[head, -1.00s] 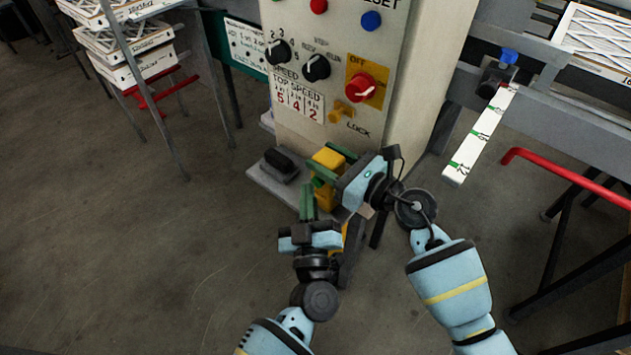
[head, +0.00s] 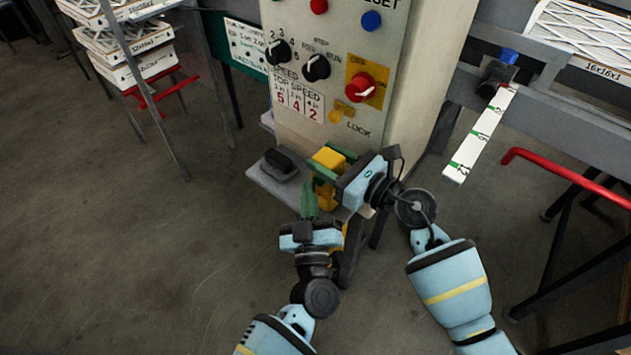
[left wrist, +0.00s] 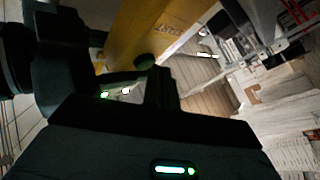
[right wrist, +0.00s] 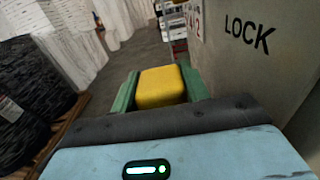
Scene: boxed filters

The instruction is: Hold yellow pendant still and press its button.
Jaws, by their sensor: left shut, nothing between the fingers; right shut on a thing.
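The yellow pendant (head: 329,158) is upright beside the grey control cabinet, partly hidden by my grippers. My right gripper (head: 332,166) is shut on it, with green fingers on either side; the pendant's yellow end shows between them in the right wrist view (right wrist: 161,86). My left gripper (head: 308,187) is shut and empty, its fingertips just left of the pendant's lower part. In the left wrist view the pendant (left wrist: 150,28) carries START lettering, and a dark green round button (left wrist: 145,61) shows near my fingers. I cannot tell whether they touch it.
The grey control cabinet (head: 290,125) with knobs and a red switch stands right behind. A small ledge holds a black block (head: 281,162). A red bar (head: 560,170) and conveyor frame are at right. Boxed filters (head: 125,45) are stacked at left. Floor at left is clear.

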